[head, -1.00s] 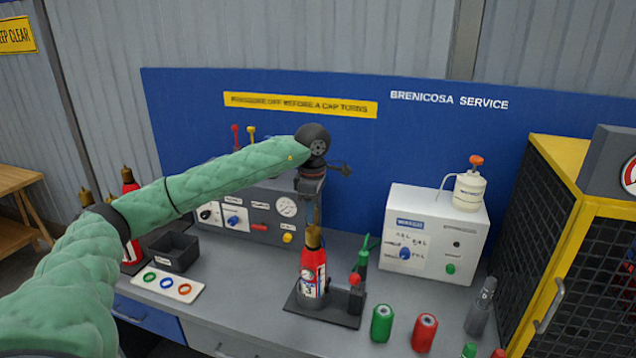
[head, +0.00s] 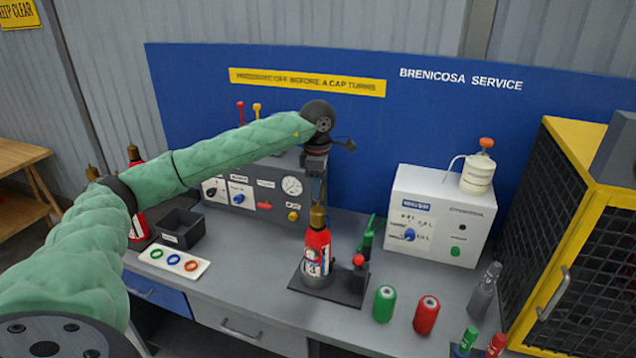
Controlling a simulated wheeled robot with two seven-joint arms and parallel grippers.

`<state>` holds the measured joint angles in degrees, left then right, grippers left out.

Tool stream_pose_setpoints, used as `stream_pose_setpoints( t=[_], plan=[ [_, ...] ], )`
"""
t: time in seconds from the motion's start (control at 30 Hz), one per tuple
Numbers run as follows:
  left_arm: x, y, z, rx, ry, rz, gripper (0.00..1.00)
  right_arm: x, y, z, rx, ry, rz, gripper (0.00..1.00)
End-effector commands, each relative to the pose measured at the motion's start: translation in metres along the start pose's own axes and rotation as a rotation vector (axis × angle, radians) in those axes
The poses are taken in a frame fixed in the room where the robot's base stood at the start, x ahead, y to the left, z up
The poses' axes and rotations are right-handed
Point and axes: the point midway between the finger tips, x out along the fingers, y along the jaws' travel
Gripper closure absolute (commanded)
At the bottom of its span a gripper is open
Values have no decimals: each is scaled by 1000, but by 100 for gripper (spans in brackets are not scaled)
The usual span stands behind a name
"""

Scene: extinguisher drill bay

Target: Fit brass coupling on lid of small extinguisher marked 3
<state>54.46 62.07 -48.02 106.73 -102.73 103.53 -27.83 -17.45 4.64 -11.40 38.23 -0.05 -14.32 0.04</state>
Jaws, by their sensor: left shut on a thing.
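The small red extinguisher marked 3 (head: 317,252) stands upright in a dark holder plate (head: 345,287) on the grey bench. The brass coupling (head: 318,214) sits at the top of this extinguisher. My left gripper (head: 318,202) points down from above and is shut on the brass coupling. The arm's wrist and the small size hide the fingertips in part, and I cannot tell how far the coupling is seated. My right gripper is not in view.
A green cylinder (head: 384,303) and a red cylinder (head: 426,314) stand to the right of the holder. A white box (head: 440,215), a grey panel (head: 250,195), a black bin (head: 181,228) and a ring tray (head: 174,262) surround it. A yellow-framed cage (head: 570,230) is at right.

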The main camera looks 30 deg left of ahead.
Motion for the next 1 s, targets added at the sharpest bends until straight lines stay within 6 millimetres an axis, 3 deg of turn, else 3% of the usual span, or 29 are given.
stream_pose_setpoints(
  t=[0.7, 1.0],
  plan=[
    [29, 0, 0, 0, 0, 0, 98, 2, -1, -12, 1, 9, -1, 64],
    [32, 0, 0, 0, 0, 0, 98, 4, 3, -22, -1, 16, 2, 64]
  ],
)
